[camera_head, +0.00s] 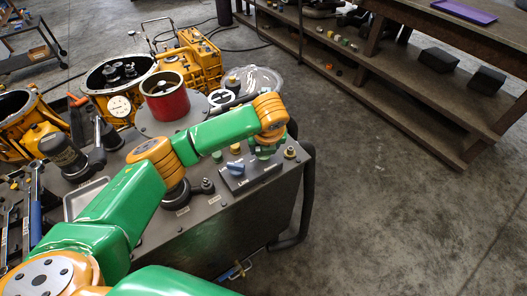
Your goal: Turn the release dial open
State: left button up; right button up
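A blue dial (236,166) sits on a small grey panel (262,175) with white lettering, on top of a grey metal bench (240,215). My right gripper is not in view.
A red cylinder (166,99) stands on the bench behind my arm. A yellow cap (290,153) and a black fitting (201,187) flank the panel. Yellow transmission housings (198,62) stand behind. The floor on the right is clear, up to a wooden shelf (410,95).

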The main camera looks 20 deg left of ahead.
pick_arm(q)
jog(key=shift+n+b, duration=0.35)
jog(key=shift+n, duration=0.15)
jog(key=shift+r+y, duration=0.1)
jog(key=shift+y, duration=0.2)
jog(key=o, duration=1.4)
jog(key=shift+c, duration=0.2)
jog(key=shift+s+d+r+b, duration=0.1)
jog(key=shift+d+r+b, duration=0.05)
jog(key=shift+r+b, duration=0.2)
jog(key=b+v, duration=0.1)
jog(key=v, duration=0.5)
jog(key=shift+r, duration=0.15)
jog(key=shift+g, duration=0.3)
